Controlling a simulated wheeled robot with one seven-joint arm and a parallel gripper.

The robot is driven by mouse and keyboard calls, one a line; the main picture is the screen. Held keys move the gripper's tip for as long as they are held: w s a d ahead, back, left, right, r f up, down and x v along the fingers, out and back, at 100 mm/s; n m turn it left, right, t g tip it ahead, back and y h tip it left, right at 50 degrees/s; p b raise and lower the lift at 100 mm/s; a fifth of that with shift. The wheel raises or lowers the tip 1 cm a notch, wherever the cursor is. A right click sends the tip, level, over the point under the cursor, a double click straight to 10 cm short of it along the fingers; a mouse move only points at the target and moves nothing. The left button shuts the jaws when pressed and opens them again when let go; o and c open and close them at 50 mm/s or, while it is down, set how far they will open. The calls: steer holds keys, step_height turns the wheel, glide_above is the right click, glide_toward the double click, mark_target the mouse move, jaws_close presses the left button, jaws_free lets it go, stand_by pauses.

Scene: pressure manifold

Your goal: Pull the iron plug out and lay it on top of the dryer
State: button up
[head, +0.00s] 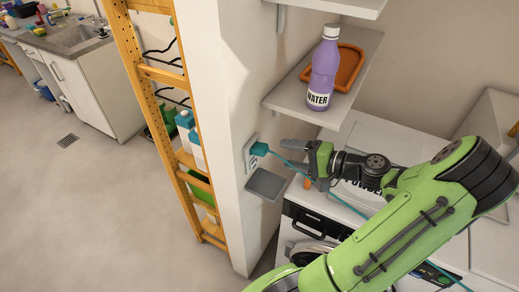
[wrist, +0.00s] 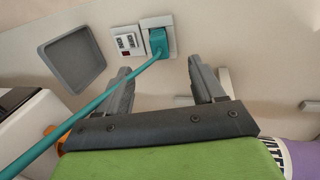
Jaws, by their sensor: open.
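The teal iron plug (head: 259,149) sits in a wall socket, and its teal cord runs right past my gripper. In the wrist view the plug (wrist: 158,42) is in the right-hand socket of a plate, with the cord running down to the left. My gripper (head: 287,154) is open and empty, to the right of the plug and apart from it. In the wrist view its fingers (wrist: 158,78) are spread below the plug. White laundry machines (head: 322,205) stand under my arm; their labels are too small to tell which is the dryer. The iron is not clearly visible.
A small grey tray (head: 266,184) juts from the wall below the socket. A shelf above holds a purple water bottle (head: 323,68) and an orange tray (head: 350,68). A powder box (head: 362,190) is on the machine top, partly hidden by my arm. A wooden rack (head: 150,75) stands left.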

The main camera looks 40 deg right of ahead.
mark_target(266, 151)
steer(key=b+x, duration=0.2)
steer(key=x, duration=0.6)
steer(key=shift+w+a+f+b, duration=0.1)
steer(key=shift+w+a+b, duration=0.1)
steer(key=shift+w+b, duration=0.2)
steer(key=shift+p, duration=0.35)
stand_by(0.5)
steer(key=shift+s+f, duration=0.1)
steer(key=shift+s, duration=0.05)
jaws_close()
steer(key=shift+c, duration=1.5)
jaws_free()
steer(key=shift+f, duration=0.1)
steer(key=o, duration=0.6)
